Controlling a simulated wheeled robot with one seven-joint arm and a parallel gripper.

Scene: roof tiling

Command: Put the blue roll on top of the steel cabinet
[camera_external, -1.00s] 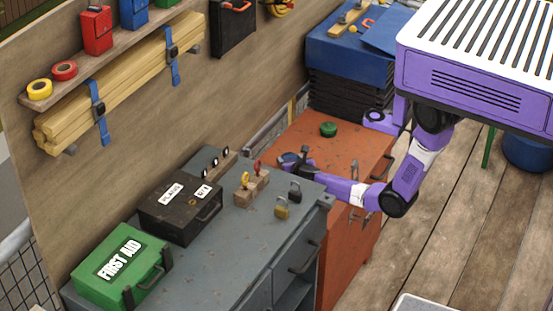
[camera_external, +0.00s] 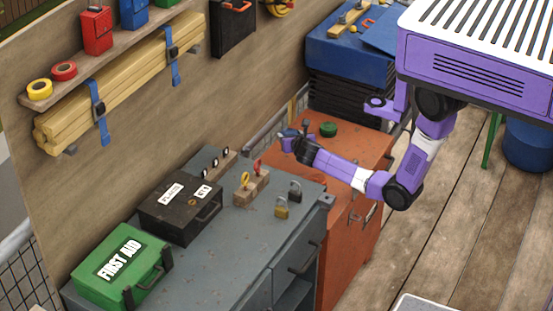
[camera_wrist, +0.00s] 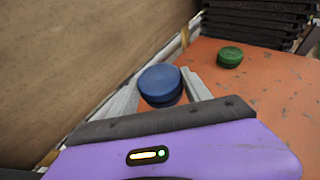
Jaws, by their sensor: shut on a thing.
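The blue roll (camera_wrist: 160,80) is between the two fingers of my gripper (camera_wrist: 161,88) in the wrist view. My gripper (camera_external: 291,137) is shut on it, above the back left of the orange cabinet (camera_external: 360,160). The roll is small and partly hidden by the gripper in the external view. The grey steel cabinet (camera_external: 232,250) stands to the left and in front of the orange one. Its top has a bare stretch around its middle and front.
On the grey cabinet are a green first aid box (camera_external: 118,265), a black box (camera_external: 180,208), a wooden block with keys (camera_external: 251,187) and padlocks (camera_external: 282,207). A green roll (camera_external: 328,129) lies on the orange cabinet, also in the wrist view (camera_wrist: 230,57). A wooden wall runs behind.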

